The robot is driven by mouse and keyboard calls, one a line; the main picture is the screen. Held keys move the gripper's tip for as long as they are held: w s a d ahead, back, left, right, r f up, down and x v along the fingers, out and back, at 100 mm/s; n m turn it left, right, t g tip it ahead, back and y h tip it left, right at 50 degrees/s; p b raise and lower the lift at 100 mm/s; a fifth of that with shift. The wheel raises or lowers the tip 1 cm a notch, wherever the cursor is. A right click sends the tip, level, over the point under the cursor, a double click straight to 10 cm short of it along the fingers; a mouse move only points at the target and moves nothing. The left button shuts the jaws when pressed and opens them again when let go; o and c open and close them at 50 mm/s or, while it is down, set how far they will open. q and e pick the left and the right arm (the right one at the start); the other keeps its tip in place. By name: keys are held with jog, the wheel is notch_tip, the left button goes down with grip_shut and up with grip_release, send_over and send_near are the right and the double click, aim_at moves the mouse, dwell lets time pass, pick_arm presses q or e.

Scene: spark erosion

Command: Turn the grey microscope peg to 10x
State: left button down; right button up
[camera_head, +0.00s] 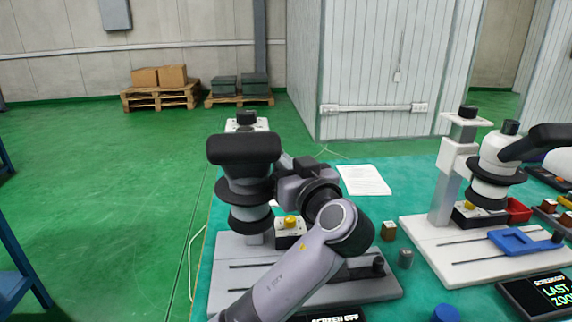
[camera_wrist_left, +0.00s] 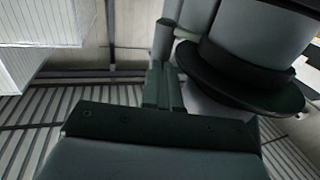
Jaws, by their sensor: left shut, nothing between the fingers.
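The grey microscope (camera_head: 250,190) stands on a pale base plate (camera_head: 222,275) left of centre, with a black eyepiece head and dark rings. My left gripper (camera_head: 284,163) is at the right side of its head, partly hidden by my own wrist. In the left wrist view the shut, empty fingers (camera_wrist_left: 161,82) point at the microscope, close to its dark ring (camera_wrist_left: 245,85). A grey upright piece (camera_wrist_left: 165,38) juts from the body just beyond the fingertips and looks like the peg. I cannot tell whether they touch. The zoom marks are not visible. My right gripper is not in view.
A white microscope (camera_head: 440,175) with a blue holder (camera_head: 520,241) stands on the green table at right. A dark screen (camera_head: 545,292) lies at the front right. A paper sheet (camera_head: 364,180) and small blocks (camera_head: 389,231) lie between the microscopes.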

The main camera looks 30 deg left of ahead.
pick_arm(q)
jog(key=b, duration=0.1)
jog(key=w+a+n+g+b, duration=0.1)
jog(key=shift+a+r+y+b, duration=0.2)
jog(key=shift+a+y+b, duration=0.1)
jog(key=shift+y, duration=0.1)
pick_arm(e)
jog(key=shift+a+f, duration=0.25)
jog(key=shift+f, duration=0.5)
pick_arm(q)
jog(key=shift+r, duration=0.1)
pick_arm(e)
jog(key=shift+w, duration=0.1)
